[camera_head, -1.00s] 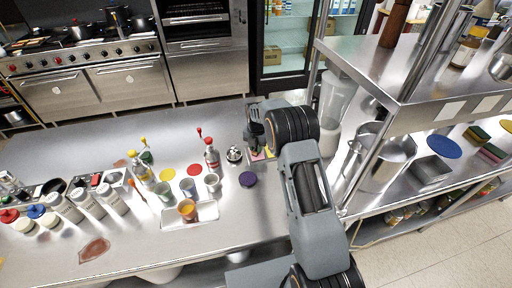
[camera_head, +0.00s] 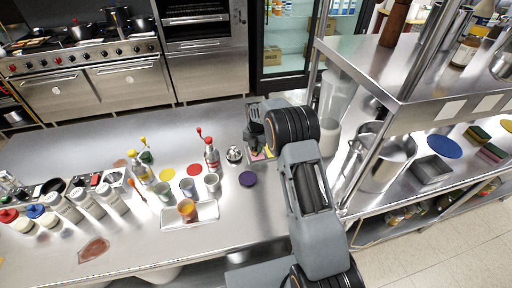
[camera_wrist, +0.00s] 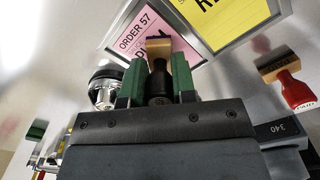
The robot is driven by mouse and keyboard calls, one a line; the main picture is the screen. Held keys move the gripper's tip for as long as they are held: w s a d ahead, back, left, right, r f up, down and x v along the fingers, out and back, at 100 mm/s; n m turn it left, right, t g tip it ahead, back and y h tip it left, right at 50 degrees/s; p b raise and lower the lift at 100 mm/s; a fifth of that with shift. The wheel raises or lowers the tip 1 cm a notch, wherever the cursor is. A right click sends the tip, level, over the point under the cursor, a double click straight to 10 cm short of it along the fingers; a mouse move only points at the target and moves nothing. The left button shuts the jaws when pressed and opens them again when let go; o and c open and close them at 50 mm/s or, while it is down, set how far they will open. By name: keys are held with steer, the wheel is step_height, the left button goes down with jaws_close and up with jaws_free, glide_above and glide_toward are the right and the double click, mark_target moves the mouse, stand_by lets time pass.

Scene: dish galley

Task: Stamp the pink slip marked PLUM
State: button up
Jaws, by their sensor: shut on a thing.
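My gripper (camera_wrist: 158,84) has green fingers shut on the dark handle of a stamp with a wooden block (camera_wrist: 158,46). The pink slip (camera_wrist: 133,38) lies in a metal frame in the wrist view. It reads ORDER 57, and the stamp block overlaps most of the larger word below, so I cannot read it whole. Whether the block touches the slip I cannot tell. A yellow slip (camera_wrist: 218,14) lies beside it in its own frame. In the head view my gripper (camera_head: 256,152) is low over the counter, hiding most of the slips.
A silver domed thing (camera_head: 234,155) and a purple disc (camera_head: 248,179) are close by on the counter.

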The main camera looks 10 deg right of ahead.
steer(key=shift+s+f, duration=0.1)
steer(key=shift+r+p, duration=1.95)
steer(key=shift+r, duration=1.6)
